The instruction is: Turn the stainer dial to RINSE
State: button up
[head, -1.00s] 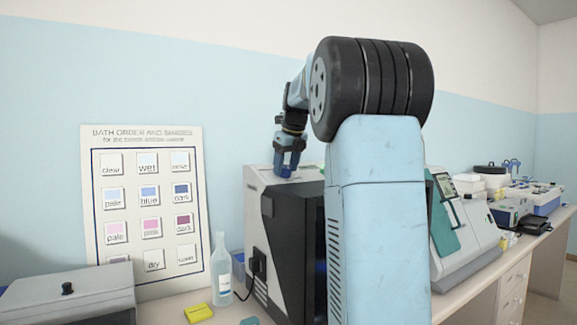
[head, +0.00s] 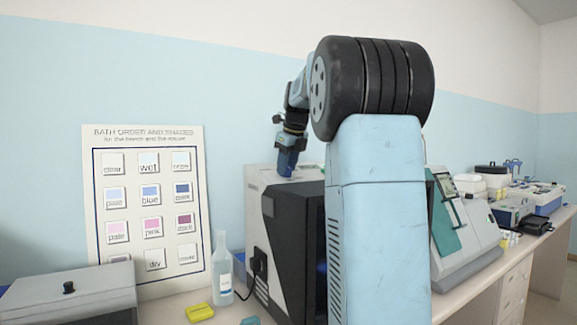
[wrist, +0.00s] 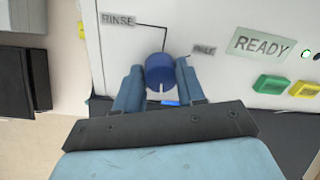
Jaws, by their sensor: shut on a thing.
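The stainer (head: 285,200) is a white and black box on the bench. In the wrist view its blue round dial (wrist: 158,72) sits on the white panel, with a white mark on its lower edge, toward my gripper's palm. The RINSE label (wrist: 118,20) is up and left of the dial, with a black line leading from it. A second label (wrist: 204,51) at the right is partly hidden by a finger and hard to read. My gripper (wrist: 160,67) is shut on the dial, one finger on each side. In the head view my gripper (head: 287,172) is at the stainer's top; the dial is hidden there.
A READY display (wrist: 262,44), a green button (wrist: 272,84) and a yellow button (wrist: 304,89) lie right of the dial. A chart (head: 150,210) leans on the wall.

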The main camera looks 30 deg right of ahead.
jog(key=n, duration=0.9)
jog(key=shift+s, duration=0.1)
jog(key=n, duration=0.4)
jog(key=shift+n+y, duration=0.3)
jog(key=n, duration=0.4)
jog(key=shift+d+n, duration=0.1)
jog(key=shift+n, duration=0.2)
jog(key=n, duration=0.3)
jog(key=shift+n, duration=0.3)
jog(key=n, duration=0.4)
jog(key=shift+n, duration=0.3)
jog(key=n, duration=0.4)
jog(key=shift+g, duration=0.3)
jog(key=shift+r+n, duration=0.1)
jog(key=shift+n, duration=1.9)
